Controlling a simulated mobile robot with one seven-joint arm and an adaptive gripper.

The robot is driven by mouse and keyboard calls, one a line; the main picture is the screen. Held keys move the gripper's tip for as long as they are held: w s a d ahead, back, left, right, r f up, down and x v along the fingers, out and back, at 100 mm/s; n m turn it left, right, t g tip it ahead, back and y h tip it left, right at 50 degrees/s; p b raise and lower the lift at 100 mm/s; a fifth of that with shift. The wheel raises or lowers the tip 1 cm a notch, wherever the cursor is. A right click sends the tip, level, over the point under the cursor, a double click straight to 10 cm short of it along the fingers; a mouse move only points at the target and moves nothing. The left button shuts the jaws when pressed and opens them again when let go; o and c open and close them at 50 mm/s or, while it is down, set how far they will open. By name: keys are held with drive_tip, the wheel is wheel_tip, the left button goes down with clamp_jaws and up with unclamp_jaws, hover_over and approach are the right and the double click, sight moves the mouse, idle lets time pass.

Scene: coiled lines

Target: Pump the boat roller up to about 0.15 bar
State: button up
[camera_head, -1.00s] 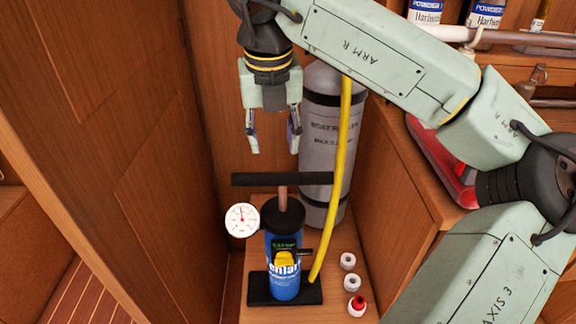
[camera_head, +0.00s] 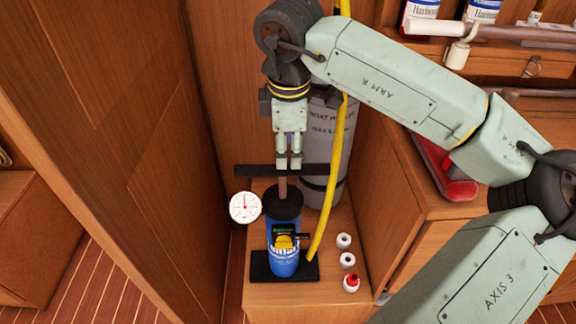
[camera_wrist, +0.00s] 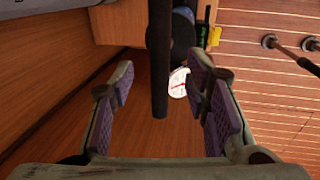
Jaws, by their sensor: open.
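A blue hand pump (camera_head: 284,235) stands upright on a black foot plate on the wooden shelf. Its black T-handle (camera_head: 250,170) is raised on a copper-coloured rod. A round white gauge (camera_head: 245,207) with a red needle is at its left; its reading is too small to tell. A yellow hose (camera_head: 327,220) rises from the pump's base. The grey boat roller (camera_head: 335,135) stands behind, partly hidden by my arm. My gripper (camera_head: 289,162) points down at the middle of the handle. In the wrist view the handle (camera_wrist: 160,60) lies between the open fingers (camera_wrist: 163,95), apart from both.
Several small caps, one a red-topped piece (camera_head: 351,283), stand right of the pump. A wooden wall (camera_head: 140,150) rises close on the left. A cabinet with a red item (camera_head: 455,185) is at the right.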

sight(288, 166)
drive_tip(key=f, duration=0.2)
drive_tip(key=w+f+p, duration=0.1)
drive_tip(key=f, duration=0.5)
drive_tip(key=shift+w+f, duration=0.1)
drive_tip(key=shift+w, duration=0.2)
drive_tip(key=shift+c, duration=0.6)
clamp_jaws()
